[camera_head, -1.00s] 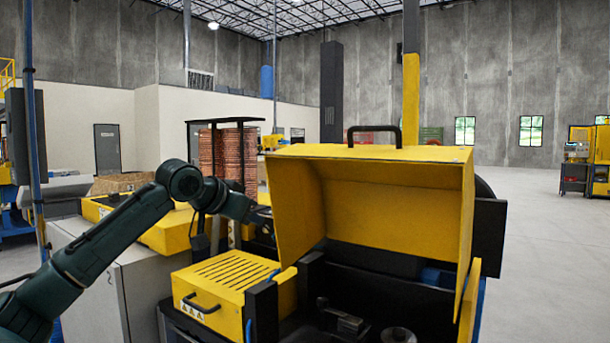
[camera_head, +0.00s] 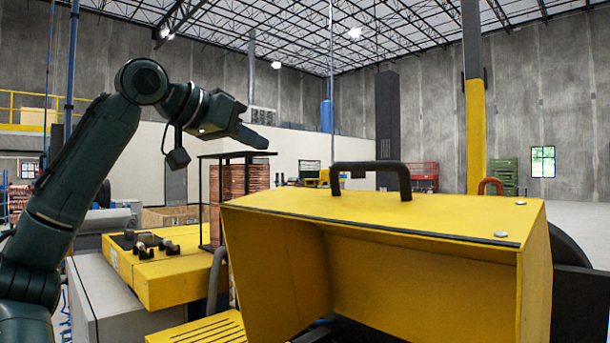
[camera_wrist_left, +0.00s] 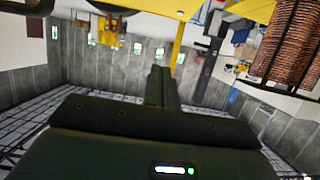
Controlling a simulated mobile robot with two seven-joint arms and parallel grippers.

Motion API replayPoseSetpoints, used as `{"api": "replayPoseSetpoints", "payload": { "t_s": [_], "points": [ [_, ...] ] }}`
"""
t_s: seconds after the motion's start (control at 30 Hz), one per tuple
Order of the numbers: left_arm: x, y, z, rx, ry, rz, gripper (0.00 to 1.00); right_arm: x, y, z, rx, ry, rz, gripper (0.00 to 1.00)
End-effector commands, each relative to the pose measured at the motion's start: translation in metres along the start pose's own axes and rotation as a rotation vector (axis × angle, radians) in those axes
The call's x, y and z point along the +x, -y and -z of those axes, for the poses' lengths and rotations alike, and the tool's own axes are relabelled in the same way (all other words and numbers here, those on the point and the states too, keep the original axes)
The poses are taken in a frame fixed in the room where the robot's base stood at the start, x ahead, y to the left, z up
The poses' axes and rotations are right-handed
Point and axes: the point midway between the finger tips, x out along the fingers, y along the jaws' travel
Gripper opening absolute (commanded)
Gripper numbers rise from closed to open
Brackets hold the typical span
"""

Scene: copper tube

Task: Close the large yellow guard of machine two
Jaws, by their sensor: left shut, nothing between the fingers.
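The large yellow guard (camera_head: 400,215) stands raised at the front right of the head view. Its hollow underside faces me, and its lower part is cut off by the frame. A black handle (camera_head: 372,168) is on its top. My left gripper (camera_head: 262,143) is shut and empty, in the air to the left of the handle and apart from it in the picture. Its shut fingers also show in the left wrist view (camera_wrist_left: 160,85). Yellow surfaces show at the top of that view; I cannot tell whether one is the guard. My right gripper is not in view.
A lower yellow slatted cover (camera_head: 205,330) lies left of the guard. Another yellow machine top (camera_head: 160,262) is farther left. A dark frame with copper coils (camera_head: 240,195) stands behind. A yellow and grey column (camera_head: 475,125) rises behind the guard. Air above the handle is clear.

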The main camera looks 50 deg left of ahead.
Motion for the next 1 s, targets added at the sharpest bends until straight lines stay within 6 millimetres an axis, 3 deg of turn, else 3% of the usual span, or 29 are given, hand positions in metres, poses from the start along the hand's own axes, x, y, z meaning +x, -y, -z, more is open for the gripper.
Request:
{"api": "replayPoseSetpoints", "payload": {
  "t_s": [0.17,0.67,0.77,1.0],
  "points": [
    [0.014,0.000,0.001,0.001,0.003,-0.001,0.00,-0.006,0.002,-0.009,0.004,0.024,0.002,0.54],
    [0.102,0.000,0.001,0.000,0.005,0.000,0.00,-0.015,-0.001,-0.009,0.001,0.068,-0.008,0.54],
    [0.097,0.000,-0.017,0.000,-0.004,-0.002,0.00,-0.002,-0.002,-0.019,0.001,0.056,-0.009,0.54],
    [0.089,0.000,-0.035,0.001,-0.004,-0.001,0.00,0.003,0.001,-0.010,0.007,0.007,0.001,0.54]
  ]
}}
